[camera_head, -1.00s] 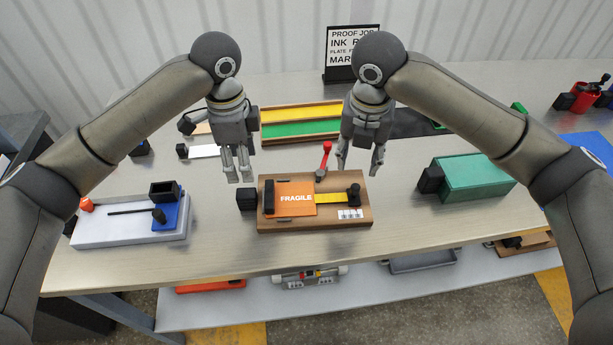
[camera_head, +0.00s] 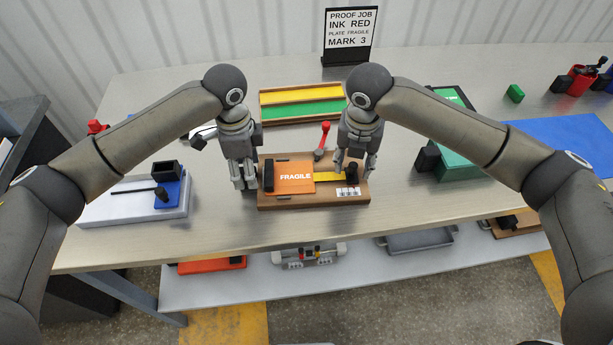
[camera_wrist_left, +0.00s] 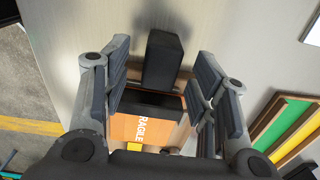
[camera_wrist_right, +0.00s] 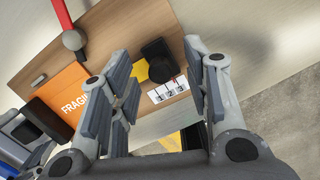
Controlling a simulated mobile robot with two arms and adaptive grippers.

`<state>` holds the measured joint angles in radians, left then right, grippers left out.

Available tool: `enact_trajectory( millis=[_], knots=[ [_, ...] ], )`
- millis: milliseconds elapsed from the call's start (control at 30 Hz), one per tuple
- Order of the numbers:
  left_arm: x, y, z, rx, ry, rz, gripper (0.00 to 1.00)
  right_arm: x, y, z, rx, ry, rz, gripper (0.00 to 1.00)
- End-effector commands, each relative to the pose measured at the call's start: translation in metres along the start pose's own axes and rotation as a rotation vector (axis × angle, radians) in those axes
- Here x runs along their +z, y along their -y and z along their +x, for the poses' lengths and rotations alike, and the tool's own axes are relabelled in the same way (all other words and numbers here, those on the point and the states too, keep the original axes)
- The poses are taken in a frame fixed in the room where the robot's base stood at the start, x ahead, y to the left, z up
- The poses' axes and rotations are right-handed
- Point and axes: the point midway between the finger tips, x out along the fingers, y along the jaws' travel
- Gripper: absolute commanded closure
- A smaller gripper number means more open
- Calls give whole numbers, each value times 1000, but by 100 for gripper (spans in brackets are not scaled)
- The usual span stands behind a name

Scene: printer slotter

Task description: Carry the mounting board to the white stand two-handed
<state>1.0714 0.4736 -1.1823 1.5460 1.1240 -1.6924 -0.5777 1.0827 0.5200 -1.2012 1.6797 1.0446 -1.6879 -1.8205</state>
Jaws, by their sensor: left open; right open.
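The wooden mounting board (camera_head: 300,203) lies on the table with an orange FRAGILE plate (camera_head: 294,178), a yellow strip and a red-handled lever. My left gripper (camera_head: 244,184) is open at its left end. In the left wrist view, a black block (camera_wrist_left: 163,60) stands between its spread fingers. My right gripper (camera_head: 356,168) is open over the right part. In the right wrist view, a black knob (camera_wrist_right: 158,62) and a numbered white strip (camera_wrist_right: 168,90) show between its fingers; contact cannot be told. A low white stand (camera_head: 112,211) at left carries a blue block.
Yellow and green trays (camera_head: 302,105) lie behind the board. A green box (camera_head: 458,163) stands to the right. A sign (camera_head: 350,30) stands at the back. Bare tabletop lies between the white stand and the board. A lower shelf holds several items.

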Motion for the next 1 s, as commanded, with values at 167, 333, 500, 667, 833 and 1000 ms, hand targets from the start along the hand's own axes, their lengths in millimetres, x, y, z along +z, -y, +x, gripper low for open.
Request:
enact_trajectory(
  millis=[167, 333, 500, 667, 833, 1000],
  knots=[
    [0, 0, 14, 0, -1, 0, 46, 0, 0, 14, 0, 0, -1, 56],
    [-1, 0, 17, -1, -1, 1, 46, 0, 0, 17, 0, 1, -2, 56],
    [-1, 0, 17, -1, -1, 1, 46, 0, 0, 17, 0, 1, -1, 56],
    [-1, 0, 17, -1, -1, 1, 67, 0, 0, 17, 0, 1, -1, 77],
    [0, 0, 17, 0, -1, 1, 89, 0, 0, 16, 0, 1, -1, 98],
    [0, 0, 17, 0, 0, 0, 100, 0, 0, 16, 0, 1, -1, 100]
  ],
)
